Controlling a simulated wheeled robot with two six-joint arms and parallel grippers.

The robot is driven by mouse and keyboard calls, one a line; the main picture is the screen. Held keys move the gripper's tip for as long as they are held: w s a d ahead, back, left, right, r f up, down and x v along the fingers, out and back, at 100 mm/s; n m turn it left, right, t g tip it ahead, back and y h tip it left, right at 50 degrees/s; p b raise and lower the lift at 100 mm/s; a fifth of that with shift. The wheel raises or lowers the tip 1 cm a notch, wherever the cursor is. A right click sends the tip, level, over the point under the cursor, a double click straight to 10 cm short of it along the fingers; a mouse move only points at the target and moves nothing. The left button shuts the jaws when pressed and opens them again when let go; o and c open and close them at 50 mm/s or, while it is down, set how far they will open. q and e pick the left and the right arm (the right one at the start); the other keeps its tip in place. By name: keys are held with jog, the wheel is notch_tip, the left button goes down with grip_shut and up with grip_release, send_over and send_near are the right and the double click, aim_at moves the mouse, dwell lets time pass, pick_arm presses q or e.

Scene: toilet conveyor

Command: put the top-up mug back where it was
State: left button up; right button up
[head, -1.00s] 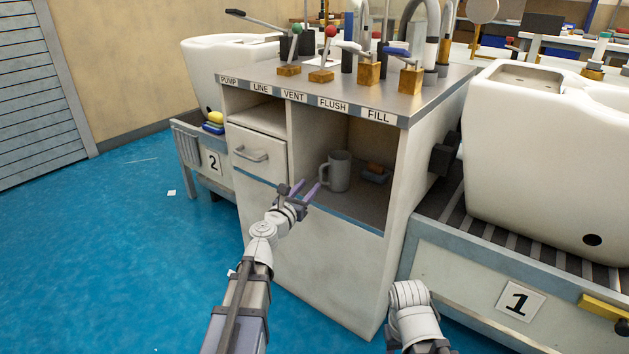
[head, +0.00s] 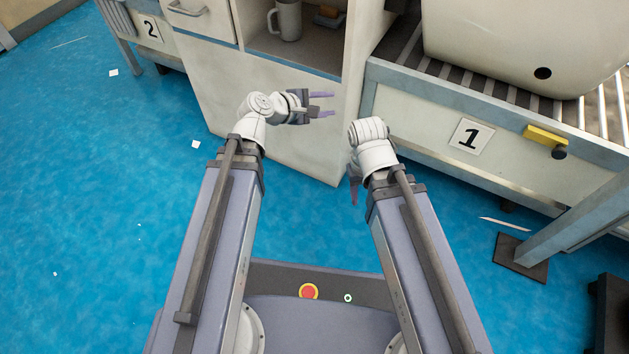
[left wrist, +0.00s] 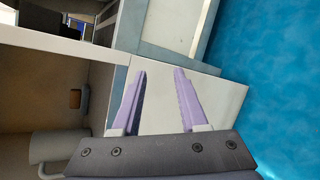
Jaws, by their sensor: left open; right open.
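The grey mug (head: 287,20) stands upright on the open shelf of the cabinet, near the top of the head view. It also shows at the lower left of the left wrist view (left wrist: 58,147), partly cut off by my gripper body. My left gripper (head: 322,103) is open and empty in front of the cabinet's lower panel, below the shelf and apart from the mug. Its two purple fingers (left wrist: 160,100) show in the left wrist view with nothing between them. My right gripper (head: 354,185) points down beside the cabinet's lower right corner, mostly hidden behind its own wrist.
A drawer (head: 205,18) is left of the shelf opening. Conveyor 1 (head: 400,100) with a white toilet (head: 500,45) stands at right.

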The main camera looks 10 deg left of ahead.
pick_arm(q)
jog(key=s+d+f+m+g+y, duration=0.2)
jog(key=s+d+f+m+g, duration=0.35)
jog(key=s+f+m, duration=0.3)
jog(key=s+a+f+m+g+y, duration=0.3)
jog(key=s+a+m+g+y, duration=0.1)
jog(key=s+m+y, duration=0.3)
jog(key=s+a+m, duration=0.1)
jog(key=s+m, duration=0.1)
jog(key=m, duration=0.2)
jog(key=shift+s+a+f+y, duration=0.15)
jog(key=shift+s+a+y, duration=0.1)
jog(key=shift+s+y, duration=0.15)
notch_tip(320, 180, up, 50)
jog(key=p, duration=5)
